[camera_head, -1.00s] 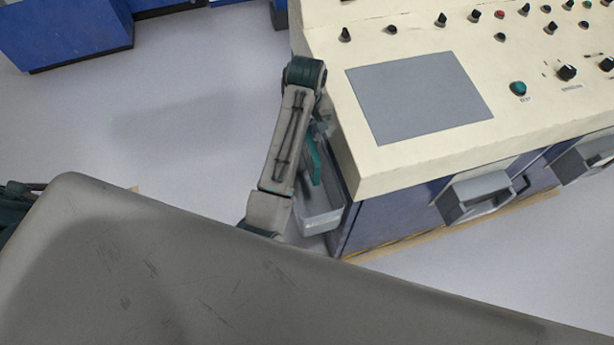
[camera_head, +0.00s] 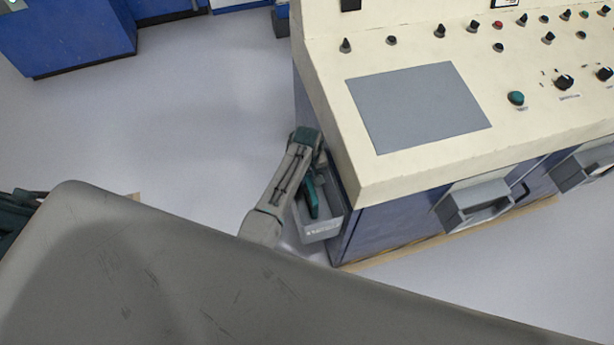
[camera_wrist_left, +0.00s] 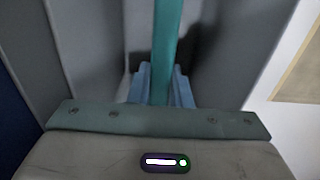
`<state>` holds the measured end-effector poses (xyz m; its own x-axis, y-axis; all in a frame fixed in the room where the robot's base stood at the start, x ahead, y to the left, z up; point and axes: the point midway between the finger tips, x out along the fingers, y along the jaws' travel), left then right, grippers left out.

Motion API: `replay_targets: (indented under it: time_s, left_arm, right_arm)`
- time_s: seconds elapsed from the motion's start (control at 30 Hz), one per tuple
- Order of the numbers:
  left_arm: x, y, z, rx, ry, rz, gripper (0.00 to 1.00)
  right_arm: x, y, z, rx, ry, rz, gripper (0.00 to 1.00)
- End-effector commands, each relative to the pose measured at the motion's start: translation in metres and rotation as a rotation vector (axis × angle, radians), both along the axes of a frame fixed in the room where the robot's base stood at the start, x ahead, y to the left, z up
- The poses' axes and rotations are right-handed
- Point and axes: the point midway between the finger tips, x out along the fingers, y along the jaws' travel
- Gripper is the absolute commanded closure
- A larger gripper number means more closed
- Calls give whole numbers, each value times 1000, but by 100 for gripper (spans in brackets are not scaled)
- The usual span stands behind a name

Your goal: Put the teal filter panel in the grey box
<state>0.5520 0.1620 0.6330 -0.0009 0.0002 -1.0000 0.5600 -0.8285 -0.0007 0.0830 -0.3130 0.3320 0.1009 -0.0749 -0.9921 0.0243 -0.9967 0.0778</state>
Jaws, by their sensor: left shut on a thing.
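The teal filter panel (camera_head: 312,199) is a thin upright strip, partly hidden by my left arm in the head view. It also shows in the left wrist view (camera_wrist_left: 167,35), running up from between the pale blue fingers. My left gripper (camera_wrist_left: 161,83) is shut on the panel. The grey box (camera_head: 321,231) is open-topped and stands against the console's left side. Its grey walls (camera_wrist_left: 88,40) rise on both sides of the gripper in the wrist view, and the panel is inside the box opening. Whether the panel touches the bottom cannot be told. My right gripper is not in view.
The cream control console (camera_head: 365,176) with knobs and a grey screen stands just right of the box. Blue cabinets (camera_head: 75,35) stand at the back left. The floor (camera_head: 160,130) left of the box is clear.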

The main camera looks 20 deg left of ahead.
Motion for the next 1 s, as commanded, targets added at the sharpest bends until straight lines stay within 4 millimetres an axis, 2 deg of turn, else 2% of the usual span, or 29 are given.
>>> replay_targets:
  time_s: [0.4,0.43,0.53,0.83,1.0]
  left_arm:
    - [0,0,-7,1,-1,0,100]
    - [0,0,-7,1,-1,0,78]
    - [0,0,-7,1,-1,0,61]
    - [0,0,-5,0,-2,0,61]
    - [1,0,13,0,-5,1,61]
  right_arm:
    - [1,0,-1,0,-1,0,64]
    - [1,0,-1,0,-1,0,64]
    - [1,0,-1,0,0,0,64]
    - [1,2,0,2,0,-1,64]
    - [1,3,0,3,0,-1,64]
